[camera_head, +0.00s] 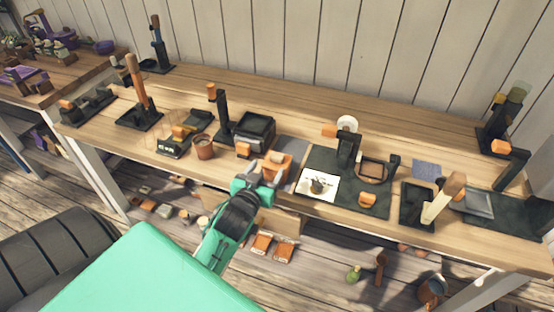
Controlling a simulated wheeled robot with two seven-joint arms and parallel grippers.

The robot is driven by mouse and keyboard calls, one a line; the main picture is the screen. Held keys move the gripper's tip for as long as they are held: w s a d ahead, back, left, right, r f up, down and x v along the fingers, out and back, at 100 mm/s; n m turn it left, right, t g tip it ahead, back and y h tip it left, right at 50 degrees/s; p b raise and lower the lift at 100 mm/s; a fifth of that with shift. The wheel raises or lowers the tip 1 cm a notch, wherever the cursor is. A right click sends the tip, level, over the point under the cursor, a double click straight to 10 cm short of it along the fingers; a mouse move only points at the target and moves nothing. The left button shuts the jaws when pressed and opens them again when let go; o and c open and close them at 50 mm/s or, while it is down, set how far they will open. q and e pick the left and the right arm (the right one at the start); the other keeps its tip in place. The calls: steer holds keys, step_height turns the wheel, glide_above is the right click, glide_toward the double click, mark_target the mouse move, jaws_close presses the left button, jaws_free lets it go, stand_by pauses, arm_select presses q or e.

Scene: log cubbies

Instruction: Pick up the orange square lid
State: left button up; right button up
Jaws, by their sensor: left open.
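An orange square piece (279,162), which looks like the lid, lies at the front part of the workbench just beyond my left gripper. The gripper partly hides it, so its full outline cannot be told. My left gripper (265,172) is open at the bench's front edge, its green and grey fingers pointing at the orange piece. I cannot tell whether the fingers touch it. Nothing shows held between them. My right gripper is not in view.
A black box-shaped device (254,130) and a small orange block (243,150) stand close behind and left. A brown pot (203,147) is farther left. A dark green mat (330,160) with a white sheet (318,185) lies right. Orange-topped items (261,243) sit below the bench.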

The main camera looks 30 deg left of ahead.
mark_target(278, 153)
arm_select(q)
steer(key=x, duration=0.4)
steer(key=shift+w+p, duration=0.3)
steer(key=shift+w, duration=0.45)
steer(key=p+x, duration=0.1)
steer(key=x, duration=0.2)
steer(key=shift+w+f+p, duration=0.1)
steer(key=shift+w+p, duration=0.1)
steer(key=shift+p, duration=0.15)
steer(key=shift+w+a+f, duration=0.1)
steer(key=shift+w+f, duration=0.05)
steer(key=shift+w, duration=0.4)
steer(key=shift+c, duration=0.4)
steer(key=c, duration=1)
